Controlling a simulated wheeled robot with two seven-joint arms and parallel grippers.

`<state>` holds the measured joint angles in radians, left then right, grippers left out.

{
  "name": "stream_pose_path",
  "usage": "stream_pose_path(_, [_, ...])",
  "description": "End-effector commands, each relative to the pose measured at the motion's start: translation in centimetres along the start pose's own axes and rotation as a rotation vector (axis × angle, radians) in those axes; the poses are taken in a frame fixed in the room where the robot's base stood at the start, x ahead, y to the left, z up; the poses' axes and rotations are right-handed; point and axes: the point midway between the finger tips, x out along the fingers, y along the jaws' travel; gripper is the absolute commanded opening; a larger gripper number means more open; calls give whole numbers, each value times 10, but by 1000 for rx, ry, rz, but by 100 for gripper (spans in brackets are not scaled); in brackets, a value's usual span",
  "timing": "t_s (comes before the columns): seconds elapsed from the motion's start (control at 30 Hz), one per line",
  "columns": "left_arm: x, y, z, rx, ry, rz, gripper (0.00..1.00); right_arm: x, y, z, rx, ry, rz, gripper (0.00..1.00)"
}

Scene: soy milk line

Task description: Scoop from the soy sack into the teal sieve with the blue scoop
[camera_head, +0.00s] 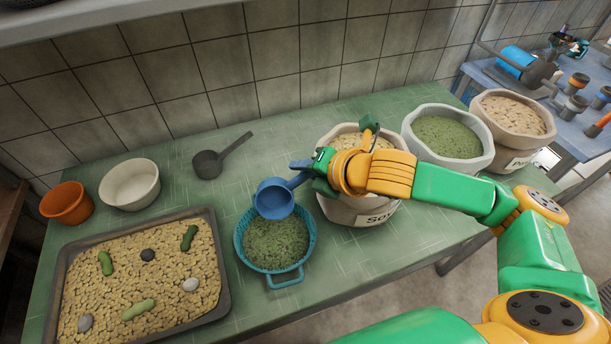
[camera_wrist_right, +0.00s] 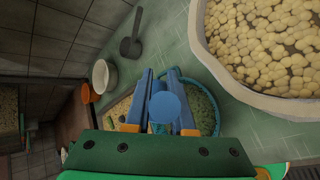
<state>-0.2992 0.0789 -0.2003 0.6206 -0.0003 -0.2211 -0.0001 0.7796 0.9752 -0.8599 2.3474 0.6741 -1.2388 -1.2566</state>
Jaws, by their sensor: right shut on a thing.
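The blue scoop (camera_head: 275,199) is held by my right gripper (camera_head: 308,168), which is shut on its handle. The scoop bowl is above the back rim of the teal sieve (camera_head: 273,283); I see bare blue inside it and no beans. The sieve stands on the table with green beans or peas in it. The soy sack (camera_head: 357,213), labelled and full of pale beans, stands right of the sieve, partly hidden by my arm. In the right wrist view the scoop (camera_wrist_right: 166,106) shows between the fingers, the sieve (camera_wrist_right: 214,108) behind it. My left gripper is out of view.
A tray (camera_head: 228,290) of beans with stones and green pods lies left of the sieve. A dark scoop (camera_head: 207,165), white bowl (camera_head: 130,187) and orange bowl (camera_head: 68,206) stand behind it. A sack of green beans (camera_head: 449,155) and another pale sack (camera_head: 512,140) stand at right.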

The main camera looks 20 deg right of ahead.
Motion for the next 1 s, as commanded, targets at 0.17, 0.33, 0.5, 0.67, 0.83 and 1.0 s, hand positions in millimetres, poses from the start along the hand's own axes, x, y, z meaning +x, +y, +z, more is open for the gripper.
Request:
stream_pose_path(0.17, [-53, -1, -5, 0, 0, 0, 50, 1, 10, 14, 87, 135, -104, 0])
stream_pose_path(0.33, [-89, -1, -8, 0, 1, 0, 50, 9, 10, 19, 151, 237, -183, 0])
stream_pose_path(0.5, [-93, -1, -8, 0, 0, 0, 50, 31, -3, 17, 249, 395, -301, 0])
stream_pose_path(0.67, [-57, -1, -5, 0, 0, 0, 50, 51, -19, 9, 339, 554, -414, 0])
stream_pose_path(0.83, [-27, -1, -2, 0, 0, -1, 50, 51, -19, 10, 405, 665, -500, 0])
stream_pose_path(1.0, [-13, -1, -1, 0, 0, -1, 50, 46, -16, 12, 434, 710, -542, 0])
